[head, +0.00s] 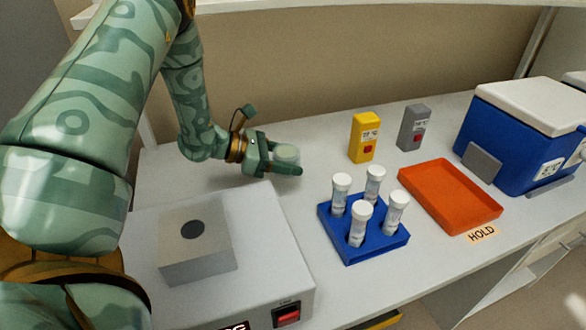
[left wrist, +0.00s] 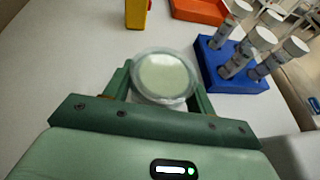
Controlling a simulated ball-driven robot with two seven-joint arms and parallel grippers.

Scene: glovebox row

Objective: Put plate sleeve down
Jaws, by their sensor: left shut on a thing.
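The plate sleeve (head: 286,153) is a short, round, clear stack with a pale green top. It also shows in the left wrist view (left wrist: 165,76), upright between my two fingers. My left gripper (head: 287,165) is shut on it, low over the white bench at the back, left of the yellow block. I cannot tell whether the sleeve's underside touches the bench. My fingers hide part of its sides. My right gripper is not in view.
A blue rack (head: 366,246) with several white-capped tubes stands right of my left gripper. Behind it are yellow (head: 365,137) and grey (head: 412,128) blocks. An orange tray (head: 450,196) by a HOLD label and a blue cooler (head: 510,145) are at right. A white device (head: 270,250) stands in front.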

